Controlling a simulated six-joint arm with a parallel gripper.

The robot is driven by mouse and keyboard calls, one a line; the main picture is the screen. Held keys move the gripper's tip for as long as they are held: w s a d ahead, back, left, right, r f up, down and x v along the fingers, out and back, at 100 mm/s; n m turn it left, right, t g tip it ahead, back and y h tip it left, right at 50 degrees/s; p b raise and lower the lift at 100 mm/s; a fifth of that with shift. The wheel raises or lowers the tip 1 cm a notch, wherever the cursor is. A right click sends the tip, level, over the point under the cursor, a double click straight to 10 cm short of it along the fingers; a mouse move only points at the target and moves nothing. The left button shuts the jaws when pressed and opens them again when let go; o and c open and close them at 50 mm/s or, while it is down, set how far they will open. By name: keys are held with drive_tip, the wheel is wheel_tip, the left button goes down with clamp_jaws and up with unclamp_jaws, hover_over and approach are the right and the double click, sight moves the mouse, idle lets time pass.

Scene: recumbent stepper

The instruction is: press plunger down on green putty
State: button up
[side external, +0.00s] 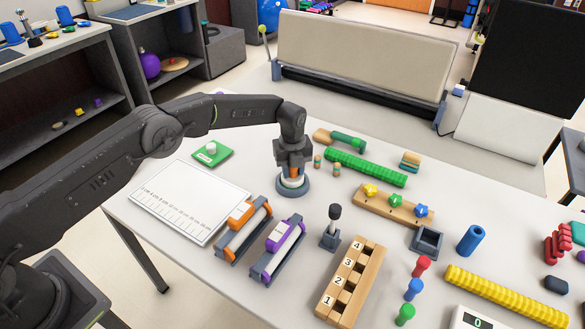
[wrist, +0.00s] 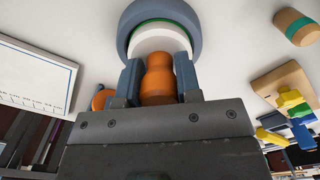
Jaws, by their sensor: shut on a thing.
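My gripper (side external: 293,168) is over the far middle of the table, pointing down, shut on the orange handle of the plunger. In the wrist view my gripper's fingers (wrist: 158,82) stand on either side of the orange plunger (wrist: 158,70). The plunger's white disc (wrist: 161,38) lies within the rim of a round blue-grey dish (wrist: 130,18). A thin rim of green putty (wrist: 186,27) shows around part of the disc; the rest is hidden beneath it. The dish also shows in the side view (side external: 293,191). I cannot tell how hard the disc bears on the putty.
A ruled white board (side external: 190,203) lies left of the dish. Orange (side external: 243,228) and purple (side external: 277,248) roller units stand in front. A green ribbed bar (side external: 365,167), a wooden peg board (side external: 393,208) and small wooden cylinders (side external: 317,163) are to the right.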

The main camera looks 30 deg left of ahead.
drive_tip(key=shift+s+f, duration=0.15)
drive_tip(key=shift+f, duration=0.2)
drive_tip(key=shift+r, duration=3.25)
